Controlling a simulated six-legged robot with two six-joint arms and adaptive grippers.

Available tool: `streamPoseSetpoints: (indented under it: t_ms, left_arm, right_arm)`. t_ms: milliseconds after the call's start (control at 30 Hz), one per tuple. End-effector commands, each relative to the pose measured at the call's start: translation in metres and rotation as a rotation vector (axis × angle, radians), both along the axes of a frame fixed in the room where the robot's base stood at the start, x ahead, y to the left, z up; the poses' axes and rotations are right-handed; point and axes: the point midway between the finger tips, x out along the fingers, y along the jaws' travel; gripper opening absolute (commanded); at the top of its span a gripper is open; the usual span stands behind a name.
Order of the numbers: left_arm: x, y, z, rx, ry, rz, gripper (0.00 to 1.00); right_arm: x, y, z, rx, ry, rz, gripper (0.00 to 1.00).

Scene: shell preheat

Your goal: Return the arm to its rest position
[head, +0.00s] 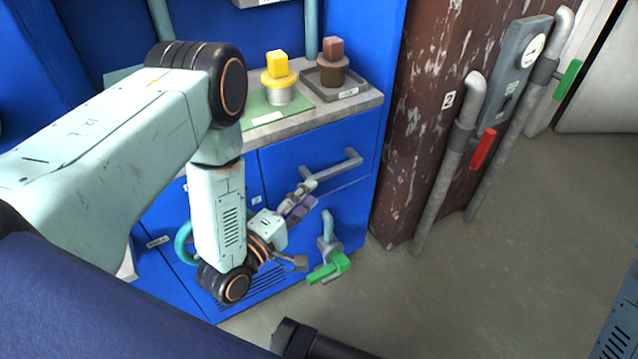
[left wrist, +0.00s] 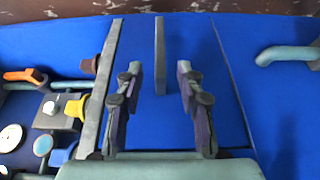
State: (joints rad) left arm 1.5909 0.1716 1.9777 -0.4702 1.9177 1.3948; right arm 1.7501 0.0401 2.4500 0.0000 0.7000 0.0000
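My left arm (head: 110,135) comes in from the left in the head view and bends down in front of the blue cabinet. Its left gripper (head: 305,197) is close to the cabinet front, below the grey drawer handle (head: 332,172). In the left wrist view, the two fingers of the left gripper (left wrist: 158,88) stand apart with nothing between them. A grey bar (left wrist: 160,55), apparently the drawer handle, shows beyond the gap, and I see no contact with it. My right gripper is not in view.
The grey counter (head: 372,101) holds a yellow-topped piece (head: 279,66) on a green mat and a brown pot (head: 333,72) on a dark tray. A green-handled valve (head: 328,268) is right of my wrist. Pipes with a red handle (head: 482,149) stand farther right. Floor (head: 500,275) there is clear.

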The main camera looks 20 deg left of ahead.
Motion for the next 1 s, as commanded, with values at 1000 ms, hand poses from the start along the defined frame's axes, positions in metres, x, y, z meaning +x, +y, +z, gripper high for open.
streamPoseSetpoints:
  t_ms: [1000]
  left_arm:
    - [-0.037,0.006,-0.064,0.472,0.204,-0.055,0.38]
  right_arm:
    - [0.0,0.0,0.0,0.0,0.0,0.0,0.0]
